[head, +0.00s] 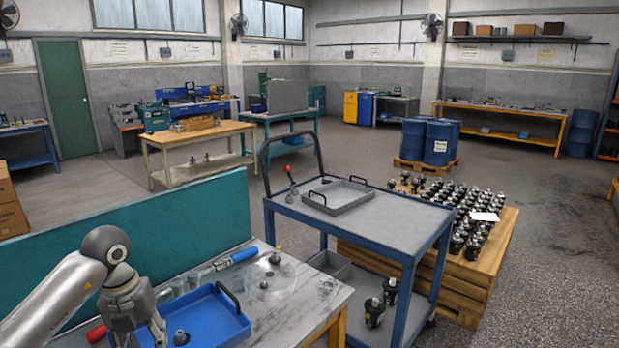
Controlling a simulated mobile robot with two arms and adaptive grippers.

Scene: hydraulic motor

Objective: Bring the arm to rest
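My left arm comes in from the lower left, and its grey gripper (141,337) points down at the left edge of a blue tray (215,332) on the workbench (315,290). Its fingers look spread apart with nothing seen between them, though their tips are near the bottom edge of the picture. A small dark round part (181,337) sits in the tray, just right of the gripper. My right gripper is not in view.
A blue tool (236,258) and small metal parts (275,258) lie on the bench behind the tray. A teal panel (150,240) stands along the bench's back. A blue cart (365,225) with a grey tray (338,196) and a pallet of motors (465,215) stand to the right.

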